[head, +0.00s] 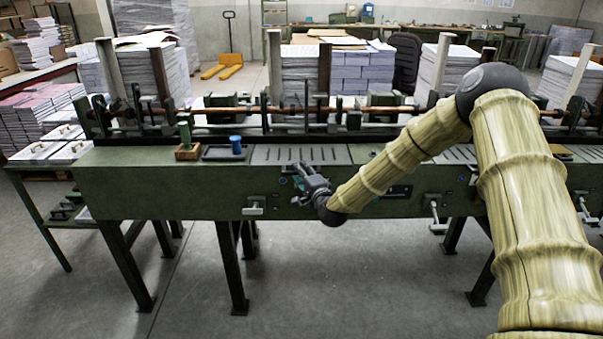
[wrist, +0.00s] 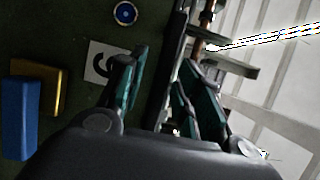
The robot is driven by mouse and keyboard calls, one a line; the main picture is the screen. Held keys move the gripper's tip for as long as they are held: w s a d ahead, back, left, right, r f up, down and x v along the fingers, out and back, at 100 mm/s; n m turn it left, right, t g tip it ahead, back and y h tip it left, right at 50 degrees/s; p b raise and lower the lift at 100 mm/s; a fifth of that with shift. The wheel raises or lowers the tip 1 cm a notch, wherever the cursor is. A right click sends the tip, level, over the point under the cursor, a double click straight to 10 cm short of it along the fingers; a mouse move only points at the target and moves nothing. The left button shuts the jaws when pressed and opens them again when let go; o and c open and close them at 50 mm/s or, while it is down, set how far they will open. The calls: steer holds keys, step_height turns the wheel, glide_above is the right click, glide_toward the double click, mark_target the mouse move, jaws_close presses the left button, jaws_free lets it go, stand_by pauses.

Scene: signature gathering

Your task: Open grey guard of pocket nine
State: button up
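The long green machine (head: 160,185) stands across the head view, with grey slotted plates (head: 300,155) on its top. My gripper (head: 302,178) is at its front face, just below the slotted top. In the wrist view the two dark fingers with teal pads (wrist: 160,75) are apart. A white label with a 9 (wrist: 100,62) is on the green face beside the left finger. A dark grey bar (wrist: 172,68) runs between the fingers. It may be the guard of pocket nine; I cannot tell whether the fingers touch it.
A round blue-centred fitting (wrist: 125,13), a blue block (wrist: 20,118) and a brass-coloured block (wrist: 52,92) are on the face near the label. Levers (head: 437,215) jut from the front. A blue cup (head: 236,145) stands on top. The floor in front is clear.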

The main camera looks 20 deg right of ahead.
jaws_close()
steer(key=shift+r, duration=0.1)
